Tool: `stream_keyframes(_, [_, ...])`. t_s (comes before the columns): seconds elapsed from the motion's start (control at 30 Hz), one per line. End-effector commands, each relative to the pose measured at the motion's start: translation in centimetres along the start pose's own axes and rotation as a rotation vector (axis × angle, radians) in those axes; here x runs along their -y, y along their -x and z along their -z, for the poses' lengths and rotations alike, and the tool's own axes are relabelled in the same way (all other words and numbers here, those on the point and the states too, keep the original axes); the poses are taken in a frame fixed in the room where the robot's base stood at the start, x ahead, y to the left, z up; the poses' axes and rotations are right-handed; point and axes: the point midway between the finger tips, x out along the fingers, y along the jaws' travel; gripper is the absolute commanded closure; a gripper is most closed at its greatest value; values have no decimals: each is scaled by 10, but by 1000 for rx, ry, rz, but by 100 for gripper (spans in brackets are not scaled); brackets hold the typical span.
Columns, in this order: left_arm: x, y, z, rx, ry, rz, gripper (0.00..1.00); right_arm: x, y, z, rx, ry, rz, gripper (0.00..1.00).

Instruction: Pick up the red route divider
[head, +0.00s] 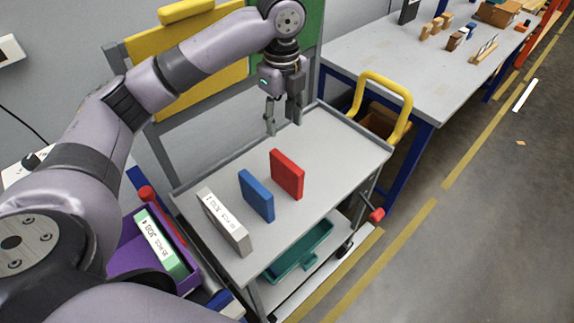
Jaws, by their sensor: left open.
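The red route divider (287,174) is a flat upright block on the grey cart top, the farthest right of three blocks in a row. My left gripper (282,115) is open and empty, pointing down above the back of the cart top. It is behind the red divider and apart from it. My right gripper is not in the head view.
A blue divider (256,196) and a white labelled block (223,222) stand left of the red one on the cart top (340,160). A yellow handle (404,100) rises at the right. A purple bin (126,244) is at the left. The cart's right side is clear.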

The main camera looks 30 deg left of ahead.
Motion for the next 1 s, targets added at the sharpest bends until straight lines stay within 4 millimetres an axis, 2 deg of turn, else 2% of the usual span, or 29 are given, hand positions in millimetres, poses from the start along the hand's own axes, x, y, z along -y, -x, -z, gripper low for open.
stream_keyframes(0.1, [-2,-27,0,0,1,-6,57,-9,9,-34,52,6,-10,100])
stream_keyframes(0.2, [-1,-49,0,0,1,-6,57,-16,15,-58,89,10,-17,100])
stream_keyframes(0.3, [-1,-69,0,0,2,-4,57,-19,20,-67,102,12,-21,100])
stream_keyframes(0.37, [0,-79,0,0,3,-3,57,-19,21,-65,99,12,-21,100])
stream_keyframes(0.6, [1,-99,0,0,1,0,57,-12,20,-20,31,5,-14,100])
stream_keyframes(0.67, [2,-103,1,0,2,-1,57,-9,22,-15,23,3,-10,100])
stream_keyframes(0.83, [8,-126,4,0,1,-3,57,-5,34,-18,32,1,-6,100])
stream_keyframes(1.0, [8,-147,4,0,1,0,57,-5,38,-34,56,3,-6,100])
